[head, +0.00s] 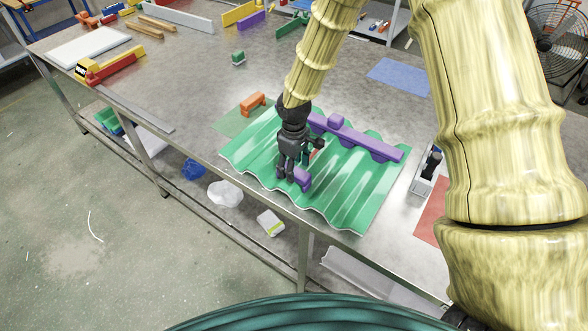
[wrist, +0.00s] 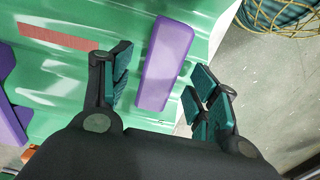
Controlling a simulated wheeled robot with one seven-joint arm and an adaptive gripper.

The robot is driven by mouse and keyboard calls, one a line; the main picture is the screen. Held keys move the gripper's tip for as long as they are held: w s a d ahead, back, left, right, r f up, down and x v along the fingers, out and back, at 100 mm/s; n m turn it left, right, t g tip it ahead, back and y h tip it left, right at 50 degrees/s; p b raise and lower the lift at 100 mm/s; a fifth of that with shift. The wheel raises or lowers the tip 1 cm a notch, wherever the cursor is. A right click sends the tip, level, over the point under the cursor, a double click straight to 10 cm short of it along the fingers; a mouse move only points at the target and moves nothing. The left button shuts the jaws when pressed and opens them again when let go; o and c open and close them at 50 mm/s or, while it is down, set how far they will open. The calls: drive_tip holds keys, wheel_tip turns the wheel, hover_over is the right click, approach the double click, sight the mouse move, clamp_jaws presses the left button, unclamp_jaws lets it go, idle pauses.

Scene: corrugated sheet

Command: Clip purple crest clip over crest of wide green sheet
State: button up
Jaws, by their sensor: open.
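The wide green sheet (head: 352,190) lies on the metal bench, its wavy edge along the bench's front. The purple crest clip (head: 302,180) is on the sheet by that edge; in the wrist view the clip (wrist: 165,62) looks like a plain purple block. My gripper (head: 291,172) is above the sheet, pointing down. In the wrist view its teal-padded fingers (wrist: 160,82) are open, one on each side of the clip, with gaps visible. I cannot tell whether the clip is seated fully on a crest.
A long purple bar (head: 360,139) crosses the sheet behind my gripper. A reddish strip (wrist: 57,37) lies on the sheet. An orange piece (head: 253,103) sits on a green mat beyond. A grey caddy (head: 425,176) stands at right. The bench's middle back is mostly clear.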

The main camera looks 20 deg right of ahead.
wheel_tip(320, 180, up, 10)
idle(0.5)
